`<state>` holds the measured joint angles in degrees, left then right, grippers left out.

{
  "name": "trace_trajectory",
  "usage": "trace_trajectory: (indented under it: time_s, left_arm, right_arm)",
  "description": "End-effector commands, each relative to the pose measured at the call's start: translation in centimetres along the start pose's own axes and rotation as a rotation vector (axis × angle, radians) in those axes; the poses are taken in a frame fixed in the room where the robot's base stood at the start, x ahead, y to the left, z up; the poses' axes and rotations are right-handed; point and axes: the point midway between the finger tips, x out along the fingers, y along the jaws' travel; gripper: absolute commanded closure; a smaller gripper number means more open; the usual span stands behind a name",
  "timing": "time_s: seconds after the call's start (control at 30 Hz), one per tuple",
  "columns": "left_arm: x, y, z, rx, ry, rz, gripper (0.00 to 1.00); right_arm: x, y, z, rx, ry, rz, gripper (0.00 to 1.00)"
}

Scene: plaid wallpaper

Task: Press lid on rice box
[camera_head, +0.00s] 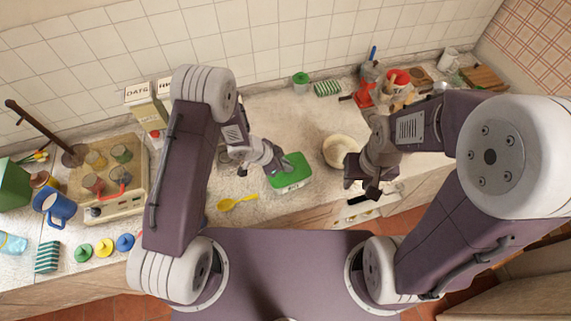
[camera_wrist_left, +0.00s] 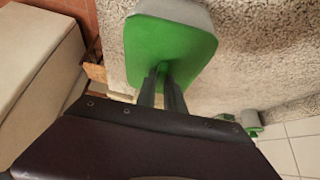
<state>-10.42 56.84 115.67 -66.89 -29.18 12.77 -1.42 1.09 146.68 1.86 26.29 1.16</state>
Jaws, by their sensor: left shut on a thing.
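The green lid (camera_head: 291,168) is on or just over the white rice box (camera_head: 293,187) on the counter, left of the pale bowl. In the left wrist view the lid (camera_wrist_left: 190,42) covers most of the box, whose pale side (camera_wrist_left: 178,10) shows at the far edge. I cannot tell whether the lid sits flush. My left gripper (camera_head: 276,168) is at the lid's left part. In the left wrist view its fingers (camera_wrist_left: 163,70) are closed on the lid's small green knob. My right gripper (camera_head: 371,190) is near the counter's front edge, right of the bowl, apart from the box; its jaws are unclear.
A pale bowl (camera_head: 340,151) stands right of the box. A yellow spoon (camera_head: 238,202) lies to the left in front. A green-lidded jar (camera_head: 300,82) and a red item (camera_head: 364,95) stand at the back. Bare counter lies behind the box.

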Motion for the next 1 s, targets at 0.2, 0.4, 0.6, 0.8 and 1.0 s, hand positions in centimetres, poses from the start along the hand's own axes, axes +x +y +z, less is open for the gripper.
trace_trajectory:
  time_s: [0.2, 0.4, 0.6, 0.8, 1.0]
  left_arm:
    - [0.09, 0.02, 0.06, 0.001, 0.000, 0.000, 1.00]
    - [0.09, 0.01, 0.05, 0.000, 0.000, 0.000, 0.79]
    - [0.08, 0.01, 0.05, 0.000, 0.000, 0.000, 0.62]
    - [0.09, 0.02, 0.06, 0.000, 0.000, 0.000, 0.40]
    - [0.09, 0.01, 0.06, 0.000, 0.000, 0.000, 0.40]
  right_arm:
    - [-0.08, 0.00, -0.01, 0.000, 0.000, 0.000, 0.65]
    - [-0.08, 0.00, -0.01, 0.000, 0.000, 0.000, 0.65]
    - [-0.08, 0.00, -0.01, 0.000, 0.000, 0.000, 0.65]
    - [-0.08, 0.00, -0.01, 0.000, 0.000, 0.000, 0.65]
    - [-0.08, 0.00, -0.01, 0.000, 0.000, 0.000, 0.65]
